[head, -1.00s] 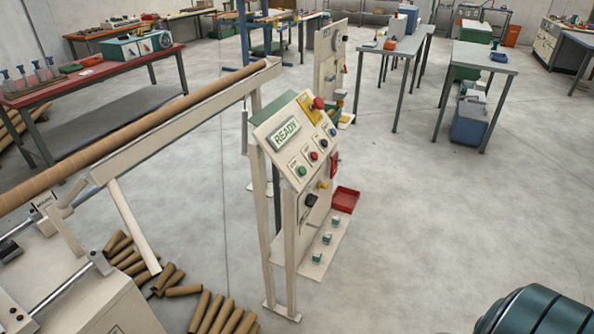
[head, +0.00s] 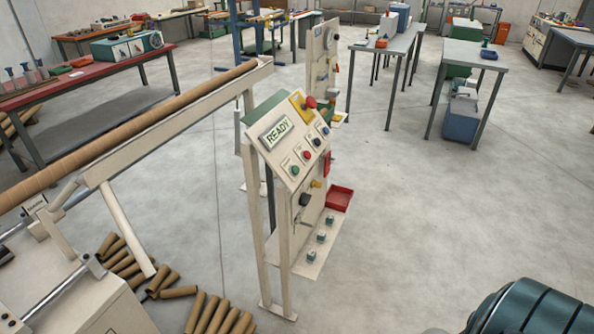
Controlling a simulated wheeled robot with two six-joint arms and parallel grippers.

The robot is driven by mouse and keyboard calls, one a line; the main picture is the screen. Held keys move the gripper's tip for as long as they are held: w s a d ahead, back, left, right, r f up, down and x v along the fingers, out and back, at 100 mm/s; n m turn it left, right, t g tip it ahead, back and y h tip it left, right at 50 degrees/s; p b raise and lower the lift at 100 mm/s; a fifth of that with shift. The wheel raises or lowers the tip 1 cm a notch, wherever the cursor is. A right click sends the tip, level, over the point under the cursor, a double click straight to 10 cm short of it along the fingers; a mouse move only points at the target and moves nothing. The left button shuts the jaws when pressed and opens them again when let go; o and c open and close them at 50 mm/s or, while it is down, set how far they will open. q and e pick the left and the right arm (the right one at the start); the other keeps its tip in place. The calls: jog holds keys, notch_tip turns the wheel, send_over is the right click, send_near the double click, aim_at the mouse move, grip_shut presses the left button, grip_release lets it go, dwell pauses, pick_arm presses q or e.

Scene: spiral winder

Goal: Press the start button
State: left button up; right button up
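The control panel (head: 272,151) is a cream sloped box on two legs near the middle of the head view. Its display (head: 277,134) reads READY. A green button (head: 294,170) sits at the panel's lower left, with a red button (head: 306,155) and black and blue buttons up the row beside it. The labels are too small to read, so the start button's label cannot be confirmed. A large red mushroom button (head: 310,102) sits on a yellow plate at the top. Neither of my grippers is in view.
A long cardboard tube (head: 120,139) lies along a rail left of the panel. Cardboard tubes (head: 215,314) lie on the floor below. A red tray (head: 339,199) is beside the panel's base.

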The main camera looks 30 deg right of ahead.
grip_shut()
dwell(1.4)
